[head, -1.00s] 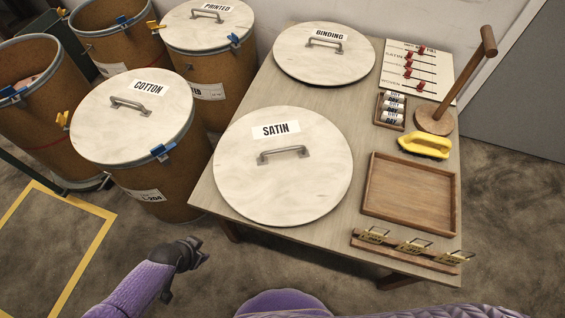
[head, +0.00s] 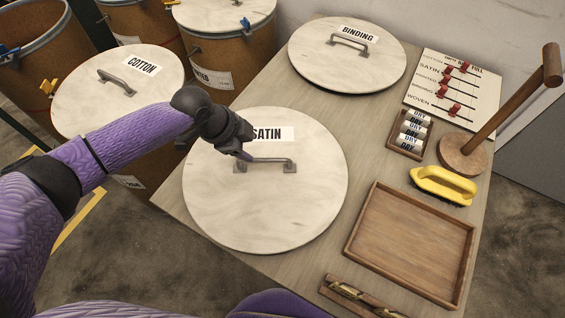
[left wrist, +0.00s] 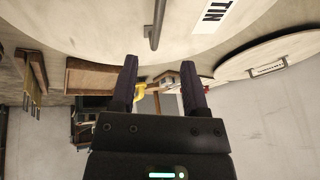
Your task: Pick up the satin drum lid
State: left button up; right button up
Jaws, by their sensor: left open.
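The satin drum lid (head: 270,215) is a round pale disc labelled SATIN, lying flat on the table with a grey bar handle (head: 268,161) near its middle. My left gripper (head: 244,154) is above the lid, by the left end of the handle, and hides part of the label. In the left wrist view the jaws (left wrist: 162,75) are open with nothing between them. The lid's handle (left wrist: 156,25) shows above the fingertips there, and the lid (left wrist: 100,25) fills the top. My right gripper is not in view.
The binding lid (head: 345,72) lies behind on the table. The cotton drum (head: 85,100) stands left of the table.

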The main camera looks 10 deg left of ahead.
aim_at(263, 159)
pick_arm(q)
jog(key=b+x, duration=0.2)
jog(key=x, duration=0.1)
jog(key=b+x, duration=0.2)
jog(key=x, duration=0.1)
jog(key=b+x, duration=0.2)
jog(key=x, duration=0.1)
jog(key=shift+s+a+f, duration=0.2)
jog(key=shift+f, duration=0.3)
jog(key=shift+r, duration=0.3)
grip_shut()
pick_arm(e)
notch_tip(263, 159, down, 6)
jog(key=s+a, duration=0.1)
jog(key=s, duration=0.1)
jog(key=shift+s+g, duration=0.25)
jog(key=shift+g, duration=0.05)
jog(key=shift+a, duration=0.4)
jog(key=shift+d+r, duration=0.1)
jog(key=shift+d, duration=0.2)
